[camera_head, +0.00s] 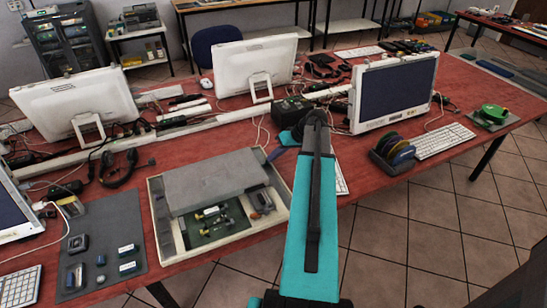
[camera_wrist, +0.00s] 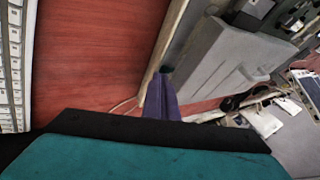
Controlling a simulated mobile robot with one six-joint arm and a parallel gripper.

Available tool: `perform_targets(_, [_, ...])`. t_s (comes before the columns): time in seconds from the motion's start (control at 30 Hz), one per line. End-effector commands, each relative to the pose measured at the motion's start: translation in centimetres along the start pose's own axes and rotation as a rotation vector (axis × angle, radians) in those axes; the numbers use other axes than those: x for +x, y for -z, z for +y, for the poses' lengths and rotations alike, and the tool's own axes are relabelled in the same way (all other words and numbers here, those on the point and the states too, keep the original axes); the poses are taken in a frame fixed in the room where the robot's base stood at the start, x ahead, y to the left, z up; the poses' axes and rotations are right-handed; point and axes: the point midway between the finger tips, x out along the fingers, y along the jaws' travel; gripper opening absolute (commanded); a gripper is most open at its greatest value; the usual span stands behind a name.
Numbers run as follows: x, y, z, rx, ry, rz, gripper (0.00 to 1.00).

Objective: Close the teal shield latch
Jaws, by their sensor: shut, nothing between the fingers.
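A shallow pale tray (camera_head: 160,222) stands on the red table, with a grey shield plate (camera_head: 215,178) over its back part and a green circuit board (camera_head: 212,229) showing at the front. I cannot pick out a teal latch in either view. My gripper (camera_head: 274,154) is at the tray's back right corner, partly hidden by my arm. In the wrist view my purple fingers (camera_wrist: 161,92) are shut and empty, with tips close to the tray's edge; I cannot tell whether they touch. The grey shield (camera_wrist: 222,62) lies right of them.
A grey mat (camera_head: 104,225) with small parts lies left of the tray. Monitors (camera_head: 255,66) and a power strip (camera_head: 205,123) stand behind it. Spools (camera_head: 392,152) and a keyboard (camera_head: 444,141) are to the right. A thin cable (camera_wrist: 124,103) lies near my fingers.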

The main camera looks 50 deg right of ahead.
Motion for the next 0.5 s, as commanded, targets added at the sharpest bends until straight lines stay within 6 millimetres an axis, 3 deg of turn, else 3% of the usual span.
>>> perform_targets(0.13, [0.74,-0.15,-1.1,-0.001,0.001,0.0,0.0])
perform_targets(0.5, [0.74,-0.04,-1.26,0.0,0.003,-0.001,0.0])
